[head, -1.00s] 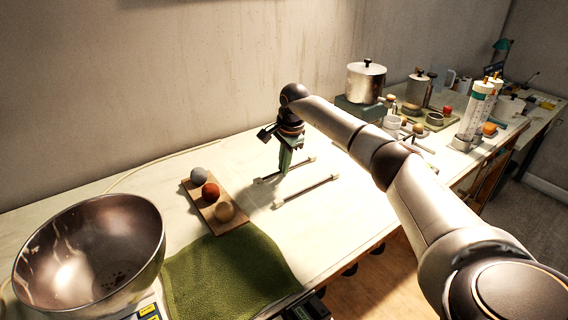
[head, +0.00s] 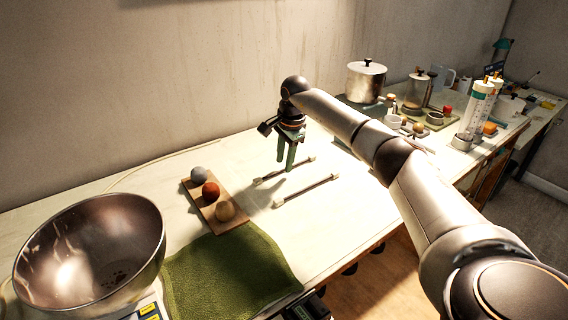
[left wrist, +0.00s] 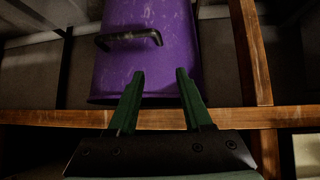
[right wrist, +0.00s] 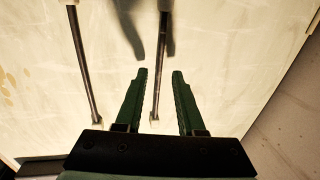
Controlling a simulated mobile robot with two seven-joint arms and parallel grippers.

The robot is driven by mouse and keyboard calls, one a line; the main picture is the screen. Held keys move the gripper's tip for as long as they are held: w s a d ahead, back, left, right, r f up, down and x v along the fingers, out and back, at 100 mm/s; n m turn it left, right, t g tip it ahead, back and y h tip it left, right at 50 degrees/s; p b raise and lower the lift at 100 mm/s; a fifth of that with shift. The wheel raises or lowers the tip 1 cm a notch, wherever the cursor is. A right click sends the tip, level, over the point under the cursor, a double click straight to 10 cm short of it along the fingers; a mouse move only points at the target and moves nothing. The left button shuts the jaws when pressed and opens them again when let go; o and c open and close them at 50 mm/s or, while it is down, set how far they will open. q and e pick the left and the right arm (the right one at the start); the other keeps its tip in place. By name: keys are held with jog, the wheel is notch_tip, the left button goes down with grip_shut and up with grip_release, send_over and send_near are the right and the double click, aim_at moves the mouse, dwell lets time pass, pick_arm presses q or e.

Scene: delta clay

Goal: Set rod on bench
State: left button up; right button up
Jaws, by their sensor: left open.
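Two thin dark rods with pale ends lie side by side on the pale bench (head: 345,225). My right gripper (head: 286,170) is just above the far rod (head: 271,178), pointing down. In the right wrist view its fingers (right wrist: 160,74) are apart and empty. The far rod (right wrist: 162,62) shows between and beyond them, with one pale end near the fingers. The near rod (head: 305,191) lies parallel to it; it also shows at the left of the right wrist view (right wrist: 82,60).
A wooden board (head: 211,212) with three balls is left of the rods. A green cloth (head: 235,272) and a large metal bowl (head: 95,255) are at front left. A pot (head: 366,82) and several jars stand at back right. The purple container (left wrist: 145,50) has a dark handle.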

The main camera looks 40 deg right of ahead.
notch_tip(320, 180, up, 10)
jog(key=s, duration=0.2)
jog(key=shift+a+r, duration=0.15)
